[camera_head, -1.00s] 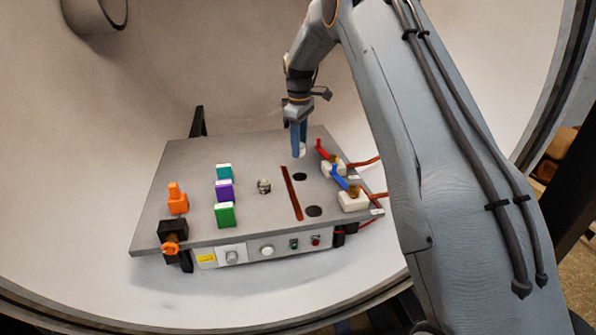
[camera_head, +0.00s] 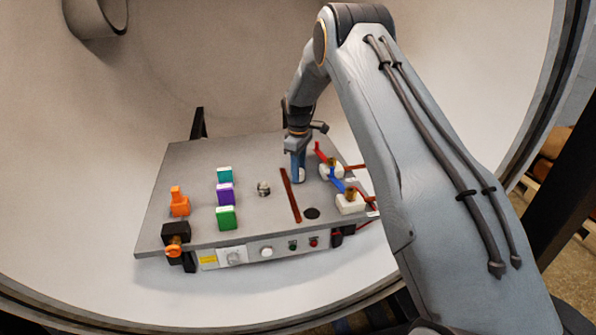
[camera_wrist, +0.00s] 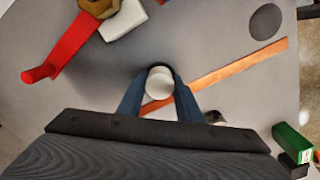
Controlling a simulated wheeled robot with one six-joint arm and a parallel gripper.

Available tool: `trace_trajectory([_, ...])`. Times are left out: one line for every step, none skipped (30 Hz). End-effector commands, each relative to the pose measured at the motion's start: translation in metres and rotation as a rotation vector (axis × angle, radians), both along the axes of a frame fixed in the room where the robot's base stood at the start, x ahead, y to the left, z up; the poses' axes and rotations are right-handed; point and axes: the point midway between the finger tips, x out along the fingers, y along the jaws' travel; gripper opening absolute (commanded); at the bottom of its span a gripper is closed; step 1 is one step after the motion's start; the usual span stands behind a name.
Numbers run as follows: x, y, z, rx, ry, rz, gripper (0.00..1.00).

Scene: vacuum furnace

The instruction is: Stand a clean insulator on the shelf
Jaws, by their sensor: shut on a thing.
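My gripper (camera_head: 298,178) is shut on a white cylindrical insulator (camera_wrist: 160,82), seen from above between the blue fingertips in the wrist view. In the head view the gripper points down low over the grey shelf (camera_head: 245,160), where the rear dark round spot showed. I cannot tell whether the held insulator touches the shelf. A smaller banded, stained-looking cylinder (camera_head: 263,188) stands left of the orange-brown strip (camera_head: 290,195). The front dark round spot (camera_head: 311,213) is bare, right of the strip.
White blocks with a red lever (camera_head: 319,153) and a blue lever (camera_head: 336,181) stand close on the right. Teal (camera_head: 225,174), purple (camera_head: 225,194) and green (camera_head: 226,219) blocks and an orange piece (camera_head: 180,205) stand left. The shelf's back middle is clear.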

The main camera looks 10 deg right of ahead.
Motion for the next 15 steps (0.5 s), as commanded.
trace_trajectory([0.0001,0.0002,-0.002,0.0,0.0,0.0,0.08])
trace_trajectory([0.0002,0.0002,-0.0029,0.0,0.0,0.0,0.08])
trace_trajectory([0.0,0.0002,-0.0031,0.0,0.0,0.0,0.35])
trace_trajectory([0.0,0.0003,-0.0027,0.0,0.0,0.0,0.41])
trace_trajectory([-0.0002,0.0003,-0.0026,0.0,0.0,0.0,0.46])
trace_trajectory([-0.0001,0.0003,-0.0025,0.0,0.0,0.0,0.51])
trace_trajectory([-0.0001,0.0003,-0.0025,0.0,0.0,0.0,0.51])
trace_trajectory([-0.0001,0.0003,-0.0024,0.0,0.0,0.0,0.51])
trace_trajectory([-0.0001,0.0003,-0.0024,0.0,0.0,0.0,0.51])
trace_trajectory([-0.0001,0.0003,-0.0024,0.0,0.0,0.0,0.51])
trace_trajectory([-0.0001,0.0003,-0.0023,0.0,0.0,0.0,0.51])
trace_trajectory([-0.0001,0.0003,-0.0023,0.0,0.0,0.0,0.51])
trace_trajectory([-0.0001,0.0003,-0.0023,0.0,0.0,0.0,0.51])
trace_trajectory([-0.0001,0.0003,-0.0021,0.0,0.0,0.0,0.51])
trace_trajectory([-0.0002,0.0003,-0.0015,0.0,0.0,0.0,0.51])
